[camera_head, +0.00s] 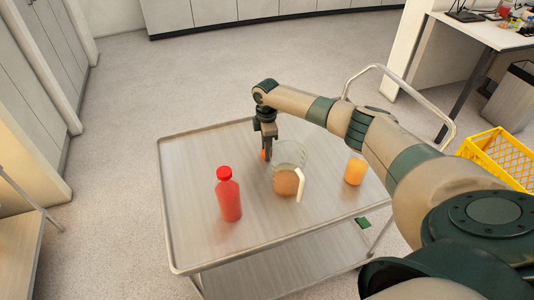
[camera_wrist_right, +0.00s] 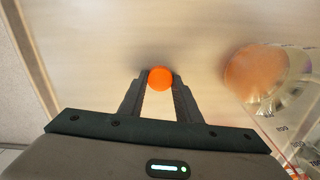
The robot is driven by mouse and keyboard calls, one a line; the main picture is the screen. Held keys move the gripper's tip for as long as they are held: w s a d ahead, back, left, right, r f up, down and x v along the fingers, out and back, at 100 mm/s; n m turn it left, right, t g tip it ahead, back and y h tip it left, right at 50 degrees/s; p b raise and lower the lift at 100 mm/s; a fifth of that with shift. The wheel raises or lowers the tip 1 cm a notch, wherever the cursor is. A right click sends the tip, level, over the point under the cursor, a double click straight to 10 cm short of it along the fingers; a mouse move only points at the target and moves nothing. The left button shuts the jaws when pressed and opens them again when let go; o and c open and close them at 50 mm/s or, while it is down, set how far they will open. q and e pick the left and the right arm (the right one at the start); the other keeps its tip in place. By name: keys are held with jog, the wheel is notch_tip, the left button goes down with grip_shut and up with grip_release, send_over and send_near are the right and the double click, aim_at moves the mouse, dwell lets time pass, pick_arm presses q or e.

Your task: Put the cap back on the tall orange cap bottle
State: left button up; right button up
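My right gripper (camera_head: 265,152) points down over the cart top, behind the jug. A small orange cap (camera_head: 263,155) shows at its fingertips. In the right wrist view the round orange cap (camera_wrist_right: 160,78) sits between the two fingertips (camera_wrist_right: 160,82), which appear to touch it on both sides. I cannot tell whether it is clear of the cart top. A short container of orange-yellow juice (camera_head: 355,171) stands on the cart's right side; no orange cap shows on it. No tall bottle with an orange cap is clearly seen. My left gripper is out of view.
A clear jug (camera_head: 289,155) with brownish-orange juice stands close beside the right gripper; it also shows in the wrist view (camera_wrist_right: 291,88). A red bottle with a red cap (camera_head: 228,198) stands front left. The cart top (camera_head: 190,160) is bare at the left. A yellow crate (camera_head: 500,155) is beyond the cart.

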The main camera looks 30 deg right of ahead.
jog(key=shift+r, duration=0.1)
dwell(0.3)
notch_tip(320, 180, up, 10)
jog(key=b, duration=0.2)
jog(key=shift+b, duration=0.35)
dwell(0.4)
